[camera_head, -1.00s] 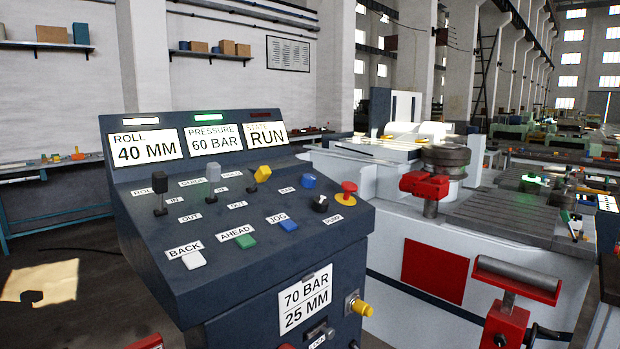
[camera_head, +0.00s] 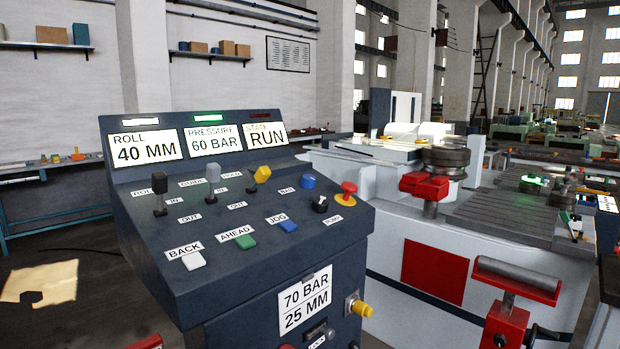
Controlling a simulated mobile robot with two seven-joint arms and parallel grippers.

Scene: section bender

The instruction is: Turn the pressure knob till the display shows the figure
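The dark control console shows a pressure display (camera_head: 214,140) that reads 60 BAR. A white card (camera_head: 305,299) on the console's front reads 70 BAR and 25 MM. A round blue knob (camera_head: 308,181) stands on the sloping panel beside a small label that seems to read BAR. A black knob with a light mark (camera_head: 320,204) is just in front of it, near a label that seems to read PUMP. Neither of my grippers is in view, and nothing touches the knobs.
A red mushroom button (camera_head: 348,189) on a yellow base stands close right of the knobs. Three levers, including a yellow one (camera_head: 261,176), rise to the left. White, green and blue buttons line the panel's front. The bending machine (camera_head: 480,240) stands to the right.

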